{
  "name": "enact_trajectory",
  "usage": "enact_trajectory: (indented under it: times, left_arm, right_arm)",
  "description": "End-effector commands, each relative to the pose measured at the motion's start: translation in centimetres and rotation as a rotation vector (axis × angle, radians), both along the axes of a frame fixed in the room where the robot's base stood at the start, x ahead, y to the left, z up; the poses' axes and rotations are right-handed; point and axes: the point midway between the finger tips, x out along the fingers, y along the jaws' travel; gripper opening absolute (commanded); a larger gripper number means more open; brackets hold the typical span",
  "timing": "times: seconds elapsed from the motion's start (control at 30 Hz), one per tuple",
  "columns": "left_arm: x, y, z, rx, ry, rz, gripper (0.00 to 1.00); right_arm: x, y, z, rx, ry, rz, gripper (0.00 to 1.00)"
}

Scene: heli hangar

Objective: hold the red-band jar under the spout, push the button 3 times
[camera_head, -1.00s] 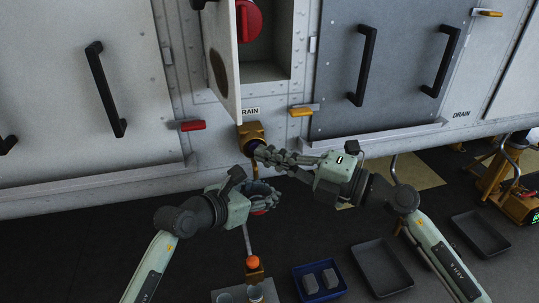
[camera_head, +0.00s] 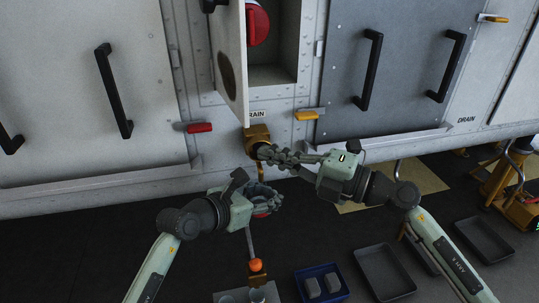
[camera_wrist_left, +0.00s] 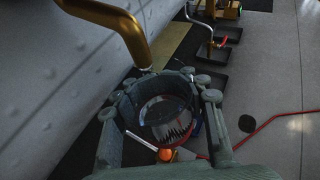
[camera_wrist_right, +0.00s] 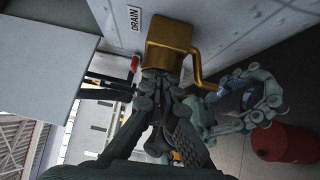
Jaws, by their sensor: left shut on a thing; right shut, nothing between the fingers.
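My left gripper (camera_head: 268,203) is shut around the jar, whose red part (camera_head: 262,214) shows below the fingers. In the left wrist view the clear jar (camera_wrist_left: 168,112) sits upright between the fingers, open end towards the camera. The brass spout (camera_wrist_left: 128,32) ends close to the jar's far rim; I cannot tell whether it is over the opening. The brass drain unit (camera_head: 257,133) is on the wall under the DRAIN label. My right gripper (camera_head: 265,153) is shut and empty, its tips at the front of that unit (camera_wrist_right: 168,42). The fingers hide the button.
An open hatch door (camera_head: 229,60) hangs above the drain. Red (camera_head: 199,127) and yellow (camera_head: 306,115) latches stick out beside it. A blue bin (camera_head: 321,283) and dark trays (camera_head: 384,270) stand on the floor below. A red drum (camera_wrist_right: 285,143) shows in the right wrist view.

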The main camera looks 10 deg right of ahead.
Motion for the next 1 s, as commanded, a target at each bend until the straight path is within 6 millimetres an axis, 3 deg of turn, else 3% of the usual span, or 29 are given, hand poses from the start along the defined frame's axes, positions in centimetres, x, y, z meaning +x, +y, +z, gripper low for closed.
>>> enact_trajectory:
  times: [0.03, 0.4, 1.0]
  left_arm:
    - [0.0, 0.0, 0.0, -0.001, -0.001, 0.0, 0.05]
    - [0.0, 0.0, 0.0, -0.001, -0.001, 0.0, 0.05]
    - [0.0, 0.0, 0.1, -0.001, -0.001, 0.0, 0.05]
  right_arm:
    - [0.1, -1.6, -0.2, -0.008, -0.001, -0.03, 0.0]
    - [-4.0, -4.7, -0.2, -0.004, 0.003, -0.009, 0.0]
    - [-4.8, -5.2, -0.1, -0.003, 0.0, -0.001, 0.0]
